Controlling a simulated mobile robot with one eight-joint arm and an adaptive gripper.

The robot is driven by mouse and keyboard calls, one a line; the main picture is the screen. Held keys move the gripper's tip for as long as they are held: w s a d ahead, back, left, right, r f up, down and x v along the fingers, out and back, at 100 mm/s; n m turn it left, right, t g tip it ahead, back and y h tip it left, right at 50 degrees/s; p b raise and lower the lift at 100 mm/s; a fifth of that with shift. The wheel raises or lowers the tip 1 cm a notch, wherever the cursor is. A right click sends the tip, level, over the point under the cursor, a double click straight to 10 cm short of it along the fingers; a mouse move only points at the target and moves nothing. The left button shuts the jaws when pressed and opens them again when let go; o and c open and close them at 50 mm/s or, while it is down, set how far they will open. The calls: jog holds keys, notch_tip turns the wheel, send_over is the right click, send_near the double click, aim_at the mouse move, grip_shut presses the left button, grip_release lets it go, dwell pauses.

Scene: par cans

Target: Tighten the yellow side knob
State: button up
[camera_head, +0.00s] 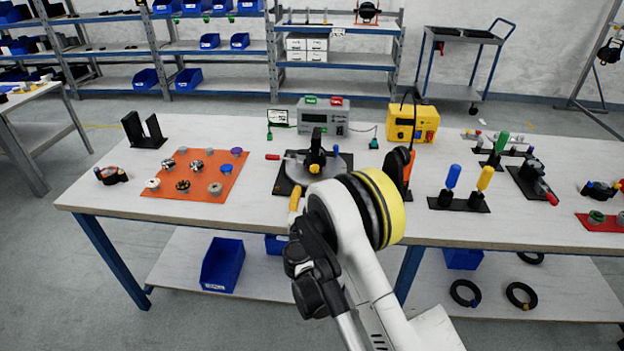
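A round grey plate (335,166) on a dark square base stands on the near bench, in the middle of the head view. A black upright part with a small yellow knob (314,168) sits on it, and a red-tipped handle (272,157) sticks out to its left. A short yellow piece (296,199) shows at the bench's front edge, beside my arm; I cannot tell what it belongs to. My arm with its yellow-ringed joint stands in front of the bench. Its black end parts (312,272) are low at the front, and the fingertips cannot be made out.
An orange mat (196,178) with several knobs lies to the left. A grey box (322,118) and a yellow box (412,123) stand behind the plate. An orange-black tool (398,166) and upright blue and yellow handles (484,179) stand to the right.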

aim_at(314, 169)
jog(key=shift+w+r+n+p, duration=0.2)
jog(key=shift+w+n+p, duration=0.3)
jog(key=shift+n, duration=0.6)
jog(key=w+b, duration=0.1)
jog(key=w, duration=0.2)
jog(key=w+b, duration=0.1)
jog(key=w, duration=0.2)
jog(key=w+b, duration=0.1)
jog(key=w, duration=0.2)
jog(key=shift+w+d+f+b, duration=0.15)
jog(key=shift+w+f+b, duration=0.1)
jog(key=shift+w+b, duration=0.05)
jog(key=shift+w+r, duration=0.1)
jog(key=shift+w, duration=0.4)
grip_shut()
